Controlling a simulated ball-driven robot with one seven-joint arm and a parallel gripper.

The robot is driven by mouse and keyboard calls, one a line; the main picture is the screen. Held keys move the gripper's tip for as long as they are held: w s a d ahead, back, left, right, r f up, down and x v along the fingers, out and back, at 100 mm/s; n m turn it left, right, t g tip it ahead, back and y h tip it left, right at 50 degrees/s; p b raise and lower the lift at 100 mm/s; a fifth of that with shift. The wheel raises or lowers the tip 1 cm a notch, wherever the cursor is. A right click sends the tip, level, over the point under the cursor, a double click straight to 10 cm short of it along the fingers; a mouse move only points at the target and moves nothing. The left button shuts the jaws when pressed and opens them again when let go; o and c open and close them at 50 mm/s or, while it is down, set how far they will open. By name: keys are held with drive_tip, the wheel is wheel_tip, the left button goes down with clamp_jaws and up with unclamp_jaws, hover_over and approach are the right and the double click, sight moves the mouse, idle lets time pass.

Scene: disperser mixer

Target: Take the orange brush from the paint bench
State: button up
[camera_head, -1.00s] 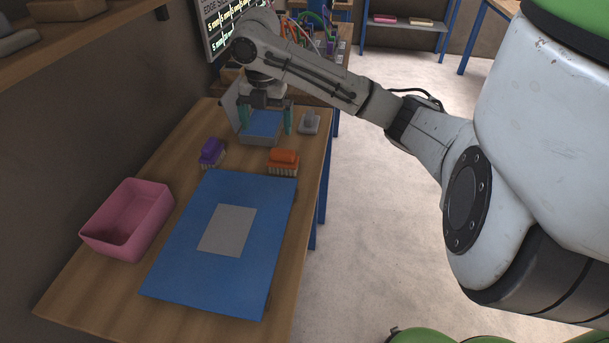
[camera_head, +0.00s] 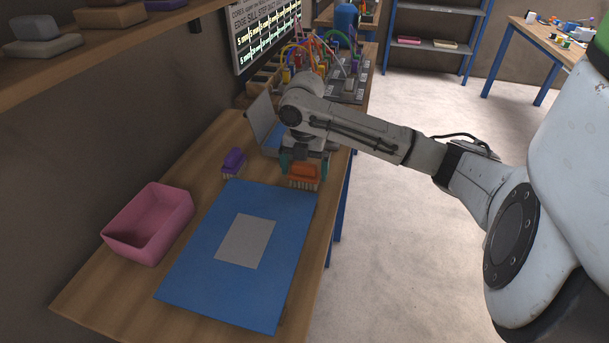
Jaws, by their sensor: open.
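The orange brush (camera_head: 304,171), with pale bristles underneath, stands on the wooden paint bench (camera_head: 105,275) at the far right corner of the blue mat. My gripper (camera_head: 304,168) is open, with its teal fingers on either side of the orange brush, at or just behind it. I cannot tell whether the fingers touch the brush. The bench's far part is partly hidden by my arm.
A purple brush (camera_head: 233,161) stands left of the orange one. A blue mat (camera_head: 200,270) with a grey square (camera_head: 246,241) lies in front. A pink bin (camera_head: 150,225) is at left. A grey box with an open lid (camera_head: 263,117) stands behind my gripper.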

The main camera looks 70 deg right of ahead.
drive_tip(key=shift+f, duration=0.8)
drive_tip(key=shift+c, duration=0.2)
drive_tip(key=c, duration=0.8)
drive_tip(key=shift+r, duration=0.15)
